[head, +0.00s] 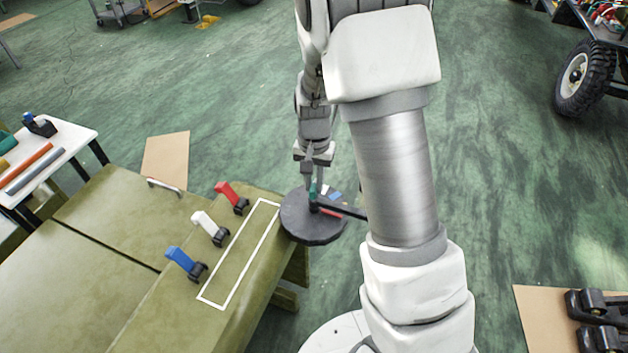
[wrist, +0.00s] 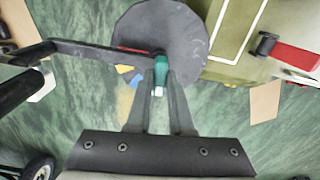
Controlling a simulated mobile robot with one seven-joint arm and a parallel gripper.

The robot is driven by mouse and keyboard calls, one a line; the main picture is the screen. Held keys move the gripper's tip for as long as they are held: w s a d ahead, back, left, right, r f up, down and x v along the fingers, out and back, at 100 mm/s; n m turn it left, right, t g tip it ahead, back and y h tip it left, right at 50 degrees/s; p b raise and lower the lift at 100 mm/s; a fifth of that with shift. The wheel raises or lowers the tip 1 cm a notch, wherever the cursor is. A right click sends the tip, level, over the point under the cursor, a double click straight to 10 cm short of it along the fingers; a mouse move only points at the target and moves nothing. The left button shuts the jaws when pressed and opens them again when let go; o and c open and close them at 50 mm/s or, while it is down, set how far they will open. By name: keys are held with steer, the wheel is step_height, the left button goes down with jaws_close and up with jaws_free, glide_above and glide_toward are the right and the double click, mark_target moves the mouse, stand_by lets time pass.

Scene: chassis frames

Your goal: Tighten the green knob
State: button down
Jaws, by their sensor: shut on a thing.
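The green knob (wrist: 160,70) is small and upright-looking in the wrist view, between my two fingertips. It shows in the head view as a small green spot (head: 314,189) above a dark round disc (head: 300,228). My gripper (head: 316,176) is shut on the knob, one finger on each side. The fingertips show in the wrist view (wrist: 162,78). A dark bar (head: 345,209) runs from beside the knob to the right in the head view, partly hidden by my arm. The knob's lower end is hidden.
The olive bench (head: 105,255) stands left of the disc, with a white outlined rectangle on top. Red (head: 229,193), white (head: 207,224) and blue (head: 183,260) levers stand along it. A white table (head: 70,140) is farther left. Green floor beyond is mostly open.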

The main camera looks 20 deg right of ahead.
mark_target(314, 186)
steer(key=shift+m, duration=0.5)
steer(key=c, duration=0.8)
jaws_free()
step_height(314, 186, up, 18)
steer(key=p, duration=0.2)
steer(key=shift+f, duration=0.25)
steer(key=shift+r, duration=0.1)
